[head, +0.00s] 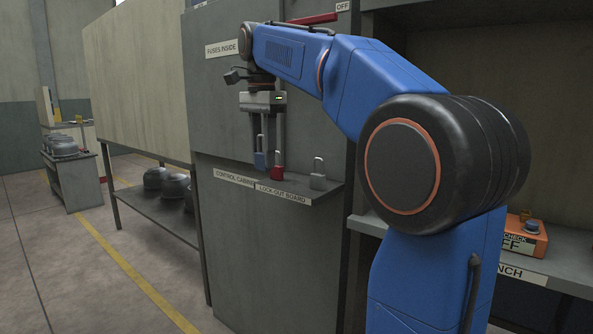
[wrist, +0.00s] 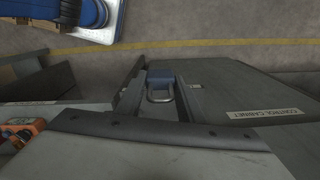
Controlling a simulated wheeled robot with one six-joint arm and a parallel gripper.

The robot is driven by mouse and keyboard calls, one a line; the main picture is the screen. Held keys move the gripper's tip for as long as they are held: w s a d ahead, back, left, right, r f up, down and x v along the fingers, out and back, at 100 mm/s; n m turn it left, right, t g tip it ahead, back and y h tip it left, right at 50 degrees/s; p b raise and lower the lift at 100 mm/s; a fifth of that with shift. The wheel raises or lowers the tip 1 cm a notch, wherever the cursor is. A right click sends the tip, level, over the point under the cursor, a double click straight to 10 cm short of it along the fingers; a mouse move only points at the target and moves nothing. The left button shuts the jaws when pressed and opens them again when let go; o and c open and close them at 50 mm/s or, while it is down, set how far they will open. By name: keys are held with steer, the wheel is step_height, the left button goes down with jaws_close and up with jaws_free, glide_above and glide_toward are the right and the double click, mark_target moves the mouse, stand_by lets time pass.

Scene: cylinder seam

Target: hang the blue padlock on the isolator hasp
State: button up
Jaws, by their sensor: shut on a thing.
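My gripper (head: 268,148) points down in front of the grey cabinet, its fingers shut on the blue padlock (head: 260,160). In the wrist view the padlock (wrist: 160,77) sits between the two fingers, with its metal shackle (wrist: 160,97) showing. In the head view the padlock is at or just above the lock-out board shelf (head: 290,190); I cannot tell whether it touches. I cannot make out the isolator hasp. A red handle (head: 312,19) lies near the OFF label at the cabinet's top, partly behind my arm.
A red padlock (head: 277,173) stands close beside my gripper on the shelf, and a grey padlock (head: 318,180) stands farther right. An orange box (head: 525,238) is on the bench at right. A low table (head: 150,208) with round metal parts is at left.

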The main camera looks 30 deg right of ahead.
steer(key=shift+w+d+f, duration=0.55)
steer(key=shift+w+d, duration=0.2)
steer(key=shift+d, duration=1.25)
steer(key=shift+w+d+f, duration=0.55)
steer(key=shift+w+d, duration=0.15)
steer(key=shift+d, duration=1.35)
steer(key=shift+w+d+f, duration=0.55)
steer(key=shift+w+d, duration=0.2)
steer(key=shift+d, duration=1.25)
steer(key=shift+w+d+f, duration=0.1)
steer(key=shift+d+f, duration=0.05)
steer(key=shift+f, duration=1.5)
steer(key=shift+f, duration=0.15)
steer(key=o, duration=1.1)
